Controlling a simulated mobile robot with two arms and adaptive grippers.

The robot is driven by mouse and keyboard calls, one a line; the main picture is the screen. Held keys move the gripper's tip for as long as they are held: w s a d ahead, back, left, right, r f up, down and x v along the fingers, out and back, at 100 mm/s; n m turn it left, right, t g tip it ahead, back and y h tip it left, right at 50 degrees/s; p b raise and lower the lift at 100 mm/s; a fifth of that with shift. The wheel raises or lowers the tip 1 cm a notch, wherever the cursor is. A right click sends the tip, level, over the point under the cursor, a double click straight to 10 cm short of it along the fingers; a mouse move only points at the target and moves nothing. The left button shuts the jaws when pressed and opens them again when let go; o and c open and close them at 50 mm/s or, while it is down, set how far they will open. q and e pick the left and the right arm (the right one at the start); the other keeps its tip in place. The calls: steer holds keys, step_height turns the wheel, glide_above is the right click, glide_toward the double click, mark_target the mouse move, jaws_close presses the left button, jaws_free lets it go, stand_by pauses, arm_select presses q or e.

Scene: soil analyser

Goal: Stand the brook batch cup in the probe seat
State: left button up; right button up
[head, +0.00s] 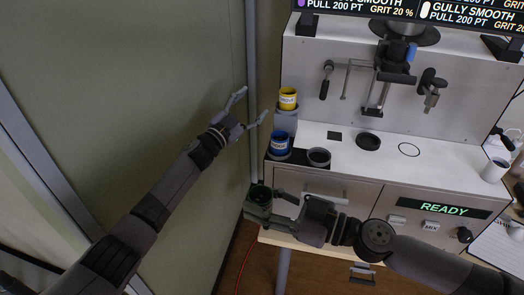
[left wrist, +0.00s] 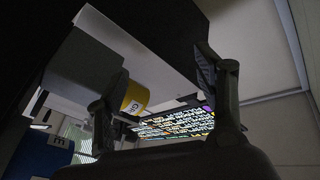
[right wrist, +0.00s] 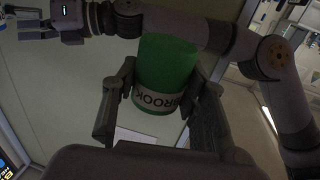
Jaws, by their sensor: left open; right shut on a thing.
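The green brook batch cup (head: 261,194) is in my right gripper (head: 262,207), left of the analyser's front left corner. In the right wrist view the green cup (right wrist: 166,72) sits between the two fingers, its BROOK label upside down in the picture. The likely probe seat, a dark round recess (head: 368,142), lies bare on the white deck below the probe assembly (head: 394,75). My left gripper (head: 252,107) is open and empty, left of the yellow cup (head: 287,98); that cup also shows in the left wrist view (left wrist: 135,98).
A blue cup (head: 279,142) stands on a stepped rack at the deck's left; an empty grey ring holder (head: 319,157) is beside it. A drawn circle (head: 409,149) marks the deck. A white cup (head: 494,170) stands at right. The READY panel (head: 443,209) is on the front.

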arm_select(q)
steer(key=s+d+r+m+g+h, duration=0.3)
steer(key=d+r+m, duration=0.2)
steer(key=r, duration=0.3)
steer(key=s+d+r+m+g+h, duration=0.3)
steer(key=s+d+r+m, duration=0.15)
steer(key=r, duration=0.35)
steer(key=s+d+r+m+g+y, duration=0.1)
steer(key=s+d+r+m+g, duration=0.2)
steer(key=s+d+m+g, duration=0.3)
steer(key=s+d+r+m+g, duration=0.2)
steer(key=s+d+m+g, duration=0.35)
steer(key=s, duration=0.35)
steer(key=s+f+m+y, duration=0.1)
steer(key=s+m+y, duration=0.2)
steer(key=s, duration=0.1)
steer(key=m+t+y, duration=0.2)
steer(key=m+y, duration=0.1)
steer(key=y, duration=1.2)
glide_above(262, 199)
steer(key=s, duration=0.3)
step_height(262, 199, down, 10)
steer(key=f, duration=1.1)
steer(key=shift+w+f, duration=0.2)
steer(key=shift+f, duration=0.1)
steer(key=shift+c, duration=0.2)
